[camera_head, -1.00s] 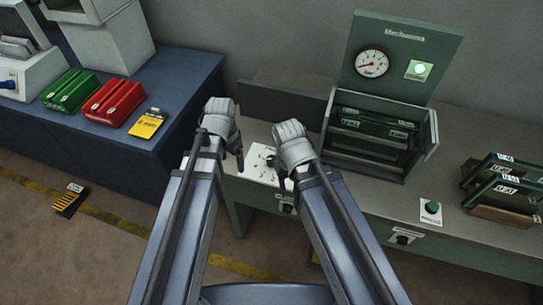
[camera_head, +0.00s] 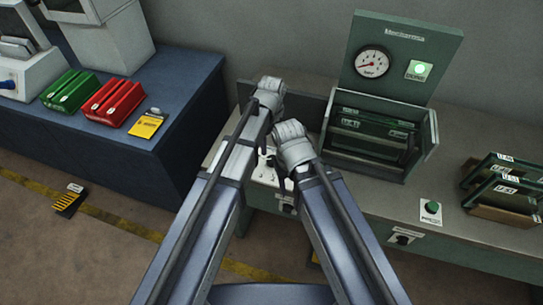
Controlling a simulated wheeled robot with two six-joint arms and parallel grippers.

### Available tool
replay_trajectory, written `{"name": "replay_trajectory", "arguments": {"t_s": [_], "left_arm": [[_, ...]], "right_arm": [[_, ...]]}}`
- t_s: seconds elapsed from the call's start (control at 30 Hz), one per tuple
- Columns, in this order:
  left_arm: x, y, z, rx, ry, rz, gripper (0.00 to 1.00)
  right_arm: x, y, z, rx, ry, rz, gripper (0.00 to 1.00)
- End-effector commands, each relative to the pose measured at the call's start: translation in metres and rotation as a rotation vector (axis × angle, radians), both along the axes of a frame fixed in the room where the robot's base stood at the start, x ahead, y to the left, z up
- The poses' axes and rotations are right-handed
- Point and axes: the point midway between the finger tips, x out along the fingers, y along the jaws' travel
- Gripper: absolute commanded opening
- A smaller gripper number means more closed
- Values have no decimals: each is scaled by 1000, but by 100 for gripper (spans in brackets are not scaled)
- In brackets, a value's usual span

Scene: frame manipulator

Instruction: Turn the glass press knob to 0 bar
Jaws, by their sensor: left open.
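Two dark knobs sit on the bench's front face: one below the white plate (camera_head: 287,205), the other lower right of the press (camera_head: 403,239). Their labels are too small to read, so I cannot tell which is the glass press knob or its setting. A round gauge (camera_head: 373,62) with a red needle is on the green panel above the press box (camera_head: 365,150). My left gripper (camera_head: 266,145) is open and empty above the bench's left part, left of the box. My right gripper (camera_head: 281,178) is close beside it above the white plate; its fingers are mostly hidden.
A green button (camera_head: 432,207) is on the bench top at right. A rack with green frames (camera_head: 503,185) stands further right.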

Motion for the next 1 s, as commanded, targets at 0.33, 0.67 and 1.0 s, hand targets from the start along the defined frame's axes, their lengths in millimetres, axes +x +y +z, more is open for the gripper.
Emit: {"name": "replay_trajectory", "arguments": {"t_s": [0.33, 0.67, 1.0], "left_arm": [[0, 0, -23, 0, 0, 3, 81], [0, 0, -65, -1, -1, 4, 81], [0, 0, -78, 0, 0, 4, 81]], "right_arm": [[0, 0, -23, 0, 0, 0, 57], [0, 0, -65, 0, 0, -1, 57], [0, 0, -78, 0, 0, 0, 57]]}}
